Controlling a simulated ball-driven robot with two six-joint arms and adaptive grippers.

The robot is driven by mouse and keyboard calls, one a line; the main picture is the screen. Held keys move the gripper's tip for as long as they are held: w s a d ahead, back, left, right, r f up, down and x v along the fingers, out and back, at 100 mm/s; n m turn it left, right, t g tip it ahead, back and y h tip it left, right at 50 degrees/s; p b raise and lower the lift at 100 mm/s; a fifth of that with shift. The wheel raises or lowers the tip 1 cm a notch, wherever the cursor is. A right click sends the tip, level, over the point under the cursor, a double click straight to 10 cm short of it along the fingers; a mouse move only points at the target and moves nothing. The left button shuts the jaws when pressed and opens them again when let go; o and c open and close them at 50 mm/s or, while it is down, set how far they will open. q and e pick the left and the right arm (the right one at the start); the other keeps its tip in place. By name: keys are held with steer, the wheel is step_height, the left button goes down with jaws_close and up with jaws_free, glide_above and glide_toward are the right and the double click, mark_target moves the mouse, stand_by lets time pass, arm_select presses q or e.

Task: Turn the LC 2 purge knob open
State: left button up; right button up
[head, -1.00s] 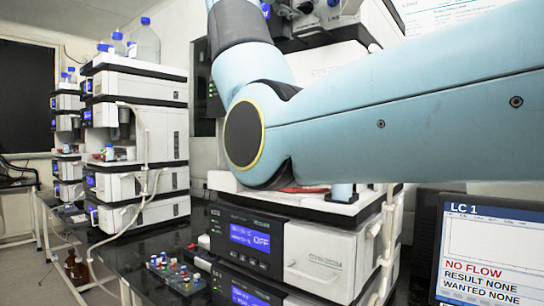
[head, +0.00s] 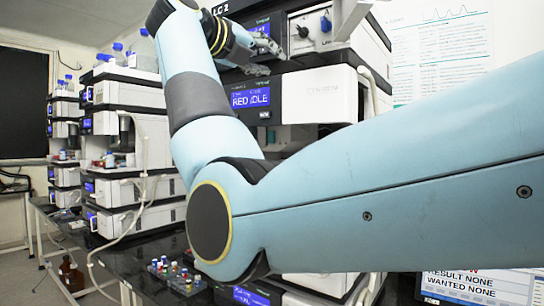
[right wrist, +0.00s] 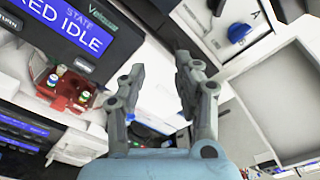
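The stack labelled LC 2 (head: 221,8) stands at the upper middle of the head view. Its top module carries a black knob (head: 303,31) and a blue knob (head: 325,23) on a pale front; the head view does not show which is the purge knob. A blue knob (right wrist: 238,33) on a white face also shows at the top right of the right wrist view. My right gripper (head: 262,55) is in front of the stack, left of the knobs and apart from them. In the right wrist view its fingers (right wrist: 162,82) are spread and empty. My left gripper is out of view.
The module below shows RED IDLE on its display (head: 250,97). A red holder with small vials (right wrist: 70,92) sits at the left of the wrist view. My right arm covers much of the lower stack. Small capped vials (head: 172,270) stand on the dark bench. A monitor (head: 480,285) is at lower right.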

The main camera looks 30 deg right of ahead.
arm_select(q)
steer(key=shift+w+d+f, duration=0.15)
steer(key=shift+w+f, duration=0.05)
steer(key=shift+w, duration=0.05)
arm_select(e)
steer(key=w+d+f+n+h, duration=0.1)
steer(key=f+n, duration=0.2)
steer(key=f, duration=0.8)
steer(key=w+d+f+n+t+h, duration=0.1)
steer(key=d+f+n, duration=0.1)
steer(key=f, duration=0.9)
steer(key=shift+w+d+n+h, duration=0.2)
steer(key=shift+w+n+h, duration=0.2)
steer(key=shift+n, duration=0.1)
steer(key=shift+s+f, duration=0.1)
steer(key=shift+f, duration=0.1)
